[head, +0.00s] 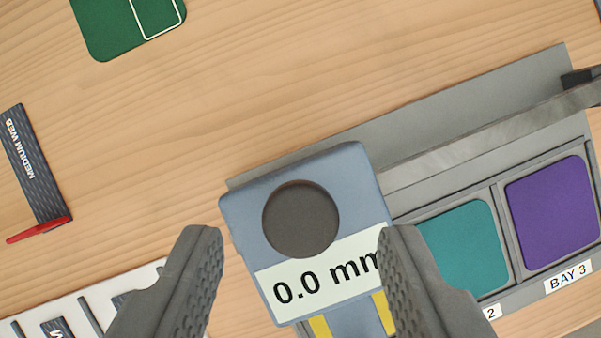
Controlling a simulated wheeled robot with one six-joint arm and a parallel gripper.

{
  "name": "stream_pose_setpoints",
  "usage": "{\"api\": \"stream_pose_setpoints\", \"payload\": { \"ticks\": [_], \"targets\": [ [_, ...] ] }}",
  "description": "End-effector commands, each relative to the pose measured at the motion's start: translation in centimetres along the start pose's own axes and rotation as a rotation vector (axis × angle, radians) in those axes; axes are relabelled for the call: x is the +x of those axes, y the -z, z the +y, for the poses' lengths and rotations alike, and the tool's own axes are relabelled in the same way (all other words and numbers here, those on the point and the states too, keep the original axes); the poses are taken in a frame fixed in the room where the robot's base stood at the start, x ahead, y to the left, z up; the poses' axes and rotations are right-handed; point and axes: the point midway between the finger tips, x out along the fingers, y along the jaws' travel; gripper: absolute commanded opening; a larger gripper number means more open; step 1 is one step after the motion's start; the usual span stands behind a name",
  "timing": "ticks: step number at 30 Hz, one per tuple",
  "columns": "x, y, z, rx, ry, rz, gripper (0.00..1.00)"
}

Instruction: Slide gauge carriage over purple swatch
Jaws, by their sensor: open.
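The gauge carriage (237,215) is a blue-grey block with a dark round knob or hole (300,219), a "0.0 mm" label and yellow stripes. It sits at the left end of a grey rail (480,142). The purple swatch (552,212) lies in the frame marked BAY 3 at the right, uncovered. A teal swatch (463,246) lies between it and the carriage, in the bay whose label ends in 2. My gripper (304,250) is open, with one finger on each side of the carriage in the picture. The right finger hides part of the label. Contact cannot be told.
A dark strip marked MEDIUM WEB (32,165) with a red end lies at the left. A white slotted tray (90,299) is at the lower left. A green mat (108,28) is at the top left. A dark end block (580,79) sits at the rail's right end.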

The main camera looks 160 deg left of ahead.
Motion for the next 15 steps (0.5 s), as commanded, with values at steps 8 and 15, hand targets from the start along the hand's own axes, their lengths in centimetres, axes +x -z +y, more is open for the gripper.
{"api": "stream_pose_setpoints", "payload": {
  "ticks": [8, 15],
  "targets": [
    [2.0, 0.0, 0.0, 0.000, 0.000, 0.000, 0.48],
    [2.2, 0.0, 0.0, 0.000, 0.000, 0.001, 0.48]
  ]
}}
